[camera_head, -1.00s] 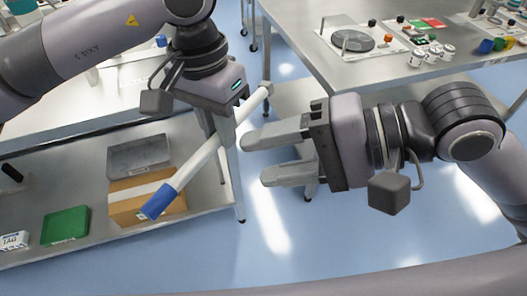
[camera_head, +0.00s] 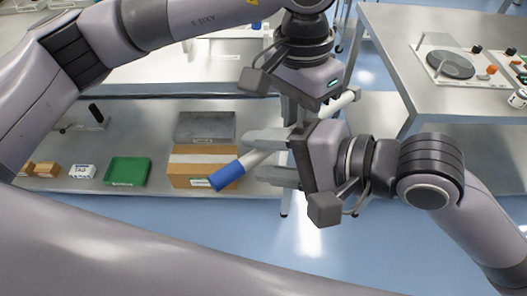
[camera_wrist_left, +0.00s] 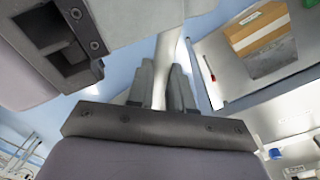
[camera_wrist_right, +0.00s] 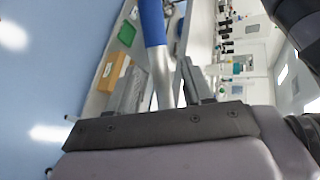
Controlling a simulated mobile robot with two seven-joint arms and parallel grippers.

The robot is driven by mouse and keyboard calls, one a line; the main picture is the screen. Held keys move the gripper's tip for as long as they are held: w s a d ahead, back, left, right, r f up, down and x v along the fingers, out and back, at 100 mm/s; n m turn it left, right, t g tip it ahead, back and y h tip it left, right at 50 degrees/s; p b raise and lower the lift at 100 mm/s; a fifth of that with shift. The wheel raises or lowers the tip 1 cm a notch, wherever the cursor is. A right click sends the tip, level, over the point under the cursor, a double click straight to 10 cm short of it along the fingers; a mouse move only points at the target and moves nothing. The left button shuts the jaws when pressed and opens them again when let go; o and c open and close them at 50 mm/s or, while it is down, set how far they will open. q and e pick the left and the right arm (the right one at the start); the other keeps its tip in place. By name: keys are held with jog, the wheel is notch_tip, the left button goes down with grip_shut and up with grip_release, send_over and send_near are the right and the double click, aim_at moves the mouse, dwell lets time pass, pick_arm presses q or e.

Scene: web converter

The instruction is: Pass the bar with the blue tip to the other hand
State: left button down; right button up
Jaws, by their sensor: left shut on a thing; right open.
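The bar (camera_head: 257,156) is a pale rod with a blue tip (camera_head: 227,177), held slanted in the air with the tip at the lower left. My left gripper (camera_head: 296,108) is shut on the bar toward its plain end; its fingers are partly hidden behind my right gripper. The left wrist view shows the bar (camera_wrist_left: 168,62) between the left fingers. My right gripper (camera_head: 252,155) is open, with its fingers on either side of the bar between the left gripper and the blue tip. The right wrist view shows the bar (camera_wrist_right: 160,75) between the right fingers, its blue tip (camera_wrist_right: 152,22) beyond.
A lower shelf (camera_head: 140,115) at the left holds a cardboard box (camera_head: 185,168), a grey tray (camera_head: 204,127), a green bin (camera_head: 127,171) and small boxes. A steel table (camera_head: 390,40) with apparatus stands at the right. Blue floor (camera_head: 310,235) lies below the grippers.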

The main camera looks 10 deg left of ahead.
jog(key=shift+a+f, duration=0.15)
jog(key=shift+a, duration=0.25)
grip_shut()
pick_arm(q)
jog(key=c, duration=0.9)
grip_release()
jog(key=shift+c, duration=0.2)
jog(key=shift+r, duration=0.15)
